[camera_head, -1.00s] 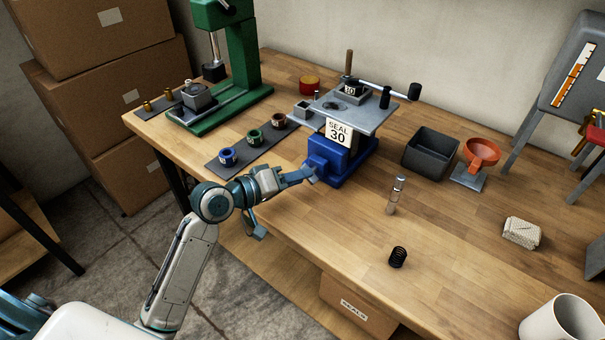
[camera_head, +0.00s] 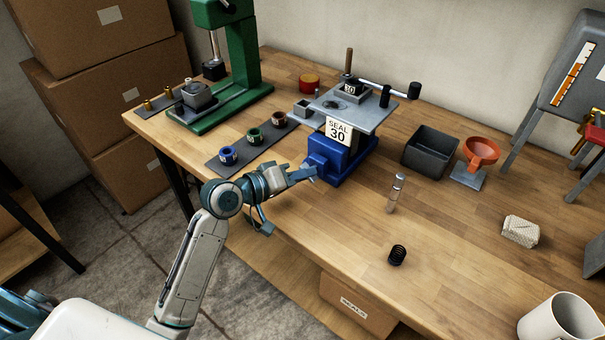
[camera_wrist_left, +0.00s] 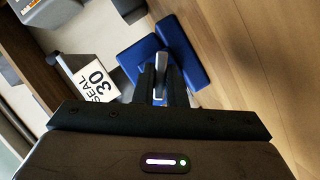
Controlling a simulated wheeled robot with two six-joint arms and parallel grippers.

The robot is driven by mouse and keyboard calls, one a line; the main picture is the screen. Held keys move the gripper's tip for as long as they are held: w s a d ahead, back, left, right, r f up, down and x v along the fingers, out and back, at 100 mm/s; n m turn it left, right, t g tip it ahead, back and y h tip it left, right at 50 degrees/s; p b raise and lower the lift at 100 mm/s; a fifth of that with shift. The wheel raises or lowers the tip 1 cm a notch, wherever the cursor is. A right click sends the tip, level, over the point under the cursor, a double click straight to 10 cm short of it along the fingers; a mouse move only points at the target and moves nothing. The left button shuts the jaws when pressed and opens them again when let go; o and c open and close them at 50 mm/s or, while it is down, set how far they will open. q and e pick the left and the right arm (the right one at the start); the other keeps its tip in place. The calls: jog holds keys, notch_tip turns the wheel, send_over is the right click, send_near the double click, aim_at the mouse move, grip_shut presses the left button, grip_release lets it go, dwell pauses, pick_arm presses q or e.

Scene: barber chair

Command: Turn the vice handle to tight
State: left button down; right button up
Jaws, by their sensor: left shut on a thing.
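The blue vice (camera_head: 330,155) stands near the bench's front edge, with a grey plate on top and a white "SEAL 30" card on its front. My left gripper (camera_head: 312,172) is at the vice's front left side. In the left wrist view, the gripper's dark fingers (camera_wrist_left: 162,85) are close together on a grey metal bar, the vice handle (camera_wrist_left: 160,62), in front of the blue vice body (camera_wrist_left: 150,52). The fingers hide part of the handle, and its angle is hard to read in the head view. My right gripper is not in view.
A green press (camera_head: 235,60) and a dark mat with several coloured rings (camera_head: 240,145) are to the left. A dark bin (camera_head: 428,152), an orange funnel (camera_head: 481,152), a glass vial (camera_head: 396,194) and a black spring (camera_head: 397,255) are to the right. The front bench edge lies below my gripper.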

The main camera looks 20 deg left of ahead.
pick_arm(q)
jog(key=shift+r, duration=0.1)
jog(key=shift+m+p, duration=0.35)
jog(key=shift+m, duration=0.05)
jog(key=shift+d+r+m+y+p, duration=0.1)
jog(key=shift+r+m+y+p, duration=0.05)
jog(key=shift+m+y+p, duration=0.6)
jog(key=m+y+p, duration=0.1)
jog(key=m+y, duration=0.1)
jog(key=m, duration=0.1)
jog(key=shift+p, duration=0.4)
jog(key=shift+d+m+y+p, duration=0.1)
jog(key=shift+m+y+p, duration=0.4)
jog(key=shift+m, duration=0.35)
jog(key=shift+m+t, duration=0.3)
jog(key=c, duration=1.5)
grip_release()
